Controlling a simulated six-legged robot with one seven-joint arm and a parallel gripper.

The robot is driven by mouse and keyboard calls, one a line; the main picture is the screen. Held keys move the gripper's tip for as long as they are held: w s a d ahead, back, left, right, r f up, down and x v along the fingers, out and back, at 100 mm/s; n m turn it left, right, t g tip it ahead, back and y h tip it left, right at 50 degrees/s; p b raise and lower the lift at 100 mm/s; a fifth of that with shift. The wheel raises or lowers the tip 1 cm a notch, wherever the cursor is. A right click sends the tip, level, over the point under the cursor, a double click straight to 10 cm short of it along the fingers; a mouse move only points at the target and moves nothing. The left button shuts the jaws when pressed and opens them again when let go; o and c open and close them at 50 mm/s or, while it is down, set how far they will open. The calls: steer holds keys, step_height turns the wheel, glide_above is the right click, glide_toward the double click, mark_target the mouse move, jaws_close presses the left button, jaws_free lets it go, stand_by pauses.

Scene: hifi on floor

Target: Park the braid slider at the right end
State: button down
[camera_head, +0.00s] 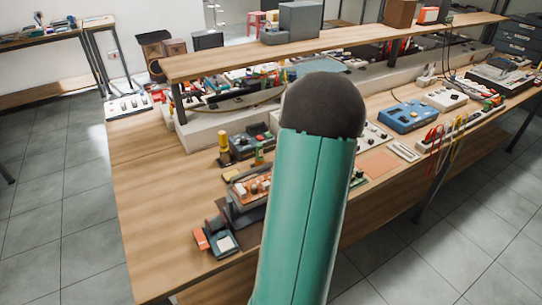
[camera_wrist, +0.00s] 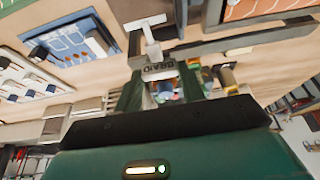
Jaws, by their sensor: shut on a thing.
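The braid slider (camera_wrist: 159,70) is a small grey block lettered "BRAID", low in the middle of the wrist view. My gripper (camera_wrist: 158,84) has its green fingers on either side of the block and is shut on it. A pale T-shaped piece (camera_wrist: 150,32) stands just beyond the block. A grey bar (camera_wrist: 240,40) runs from near the block toward the picture's right; I cannot tell whether it is the slider's track. In the head view my green arm hides the gripper and the slider.
A wooden workbench (camera_head: 150,190) carries a raised shelf (camera_head: 340,48) along the back. A blue meter (camera_head: 408,116) and coloured leads (camera_head: 452,135) lie to the right. Small tools (camera_head: 216,240) sit at the front left.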

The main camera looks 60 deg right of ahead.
steer(key=shift+s+d, duration=0.4)
steer(key=shift+d, duration=0.2)
steer(key=shift+s+d, duration=0.35)
steer(key=shift+d, duration=0.2)
steer(key=c, duration=0.8)
jaws_free()
steer(key=shift+d, duration=0.1)
steer(key=shift+c, duration=0.2)
steer(key=v, duration=1.3)
steer(key=shift+a+r, duration=0.25)
steer(key=shift+r, duration=0.1)
steer(key=shift+s, duration=0.1)
